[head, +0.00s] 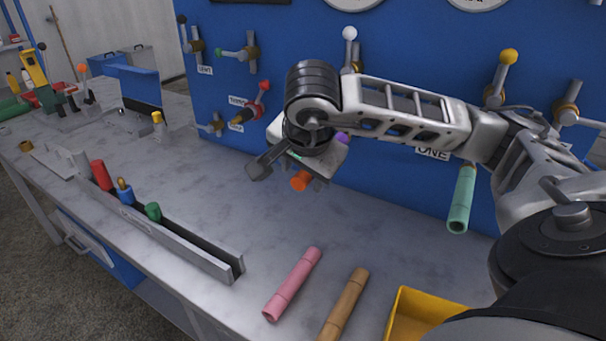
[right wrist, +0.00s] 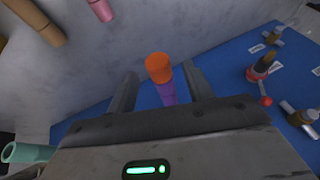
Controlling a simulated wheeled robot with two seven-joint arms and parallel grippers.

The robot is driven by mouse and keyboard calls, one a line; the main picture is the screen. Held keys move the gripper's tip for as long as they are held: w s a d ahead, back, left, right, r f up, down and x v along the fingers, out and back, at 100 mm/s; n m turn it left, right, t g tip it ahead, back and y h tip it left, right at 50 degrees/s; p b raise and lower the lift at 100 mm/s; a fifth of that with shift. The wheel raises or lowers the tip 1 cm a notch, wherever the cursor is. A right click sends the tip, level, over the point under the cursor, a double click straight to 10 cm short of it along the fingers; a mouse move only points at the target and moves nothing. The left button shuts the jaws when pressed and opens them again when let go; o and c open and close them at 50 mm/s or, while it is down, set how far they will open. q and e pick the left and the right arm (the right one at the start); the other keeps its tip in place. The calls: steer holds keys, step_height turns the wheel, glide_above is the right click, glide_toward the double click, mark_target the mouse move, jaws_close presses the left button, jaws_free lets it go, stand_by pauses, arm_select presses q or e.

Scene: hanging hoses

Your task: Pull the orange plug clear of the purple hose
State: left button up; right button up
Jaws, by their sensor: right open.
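The orange plug (head: 300,181) shows just below my right gripper (head: 289,174) in the head view. In the right wrist view the orange plug (right wrist: 158,68) sits on the end of the purple hose (right wrist: 167,95). Both lie between the two spread fingers of my right gripper (right wrist: 161,84), with a gap visible on each side. In the head view only a bit of the purple hose (head: 342,138) shows behind my right wrist; the rest is hidden. My left gripper is not in view.
A green hose (head: 461,200) hangs at the right of the blue panel (head: 300,30). A pink tube (head: 292,284) and a tan tube (head: 344,305) lie on the bench beside a yellow bin (head: 402,315). A rack (head: 200,257) holds coloured plugs at left.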

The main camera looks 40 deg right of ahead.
steer(key=shift+w+d+f, duration=0.15)
steer(key=shift+w+f, duration=0.05)
steer(key=shift+f, duration=0.25)
steer(key=c, duration=1)
steer(key=shift+s+a, duration=0.2)
steer(key=shift+a, duration=0.5)
steer(key=shift+c, duration=0.3)
steer(key=shift+s+a, duration=0.2)
steer(key=shift+a, duration=0.5)
steer(key=shift+s+a, duration=0.2)
steer(key=shift+a, duration=0.5)
steer(key=shift+s+a, duration=0.2)
steer(key=shift+a, duration=0.5)
steer(key=shift+r, duration=0.1)
